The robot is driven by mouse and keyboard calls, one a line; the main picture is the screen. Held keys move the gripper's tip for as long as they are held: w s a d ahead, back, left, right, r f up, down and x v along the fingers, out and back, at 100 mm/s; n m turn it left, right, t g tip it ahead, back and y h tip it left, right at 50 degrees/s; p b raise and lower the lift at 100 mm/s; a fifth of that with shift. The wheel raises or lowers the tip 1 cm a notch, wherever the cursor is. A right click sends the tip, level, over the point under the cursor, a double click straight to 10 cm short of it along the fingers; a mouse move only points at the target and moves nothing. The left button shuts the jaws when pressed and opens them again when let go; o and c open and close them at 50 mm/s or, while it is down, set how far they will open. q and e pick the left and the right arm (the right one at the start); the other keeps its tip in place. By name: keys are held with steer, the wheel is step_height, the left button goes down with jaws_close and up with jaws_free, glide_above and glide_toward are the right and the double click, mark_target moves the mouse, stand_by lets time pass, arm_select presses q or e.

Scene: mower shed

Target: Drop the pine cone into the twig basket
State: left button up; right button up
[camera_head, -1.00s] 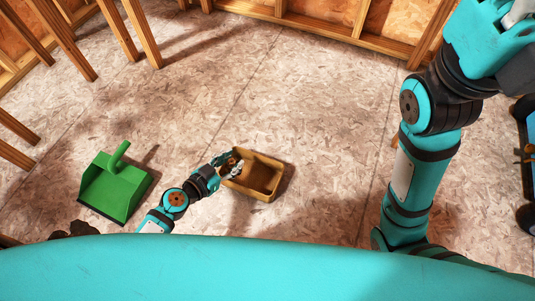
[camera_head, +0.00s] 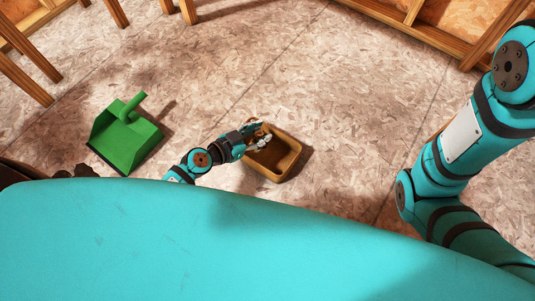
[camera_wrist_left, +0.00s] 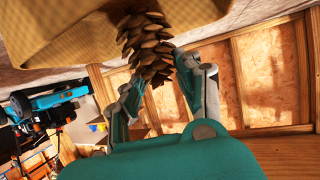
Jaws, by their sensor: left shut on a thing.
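The twig basket (camera_head: 287,165) is a small tan, open box on the floor near the middle of the head view. My left gripper (camera_head: 260,137) is at the basket's upper left edge. In the left wrist view the left gripper (camera_wrist_left: 160,85) is shut on the brown, scaly pine cone (camera_wrist_left: 147,45), which sits between its fingers. The basket's woven tan side (camera_wrist_left: 60,30) fills the top of that view, close behind the cone. In the head view the cone is mostly hidden by the gripper. My right arm shows at the right, but its gripper is out of frame.
A green dustpan (camera_head: 125,137) lies on the floor to the left of the basket. Wooden legs (camera_head: 30,65) stand at the upper left. Timber wall framing (camera_head: 410,35) runs along the back. The floor between is clear.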

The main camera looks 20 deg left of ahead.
arm_select(q)
steer(key=o, duration=1.1)
steer(key=shift+s+a, duration=0.25)
steer(key=shift+s, duration=0.1)
steer(key=v, duration=1.1)
steer(key=shift+r, duration=0.1)
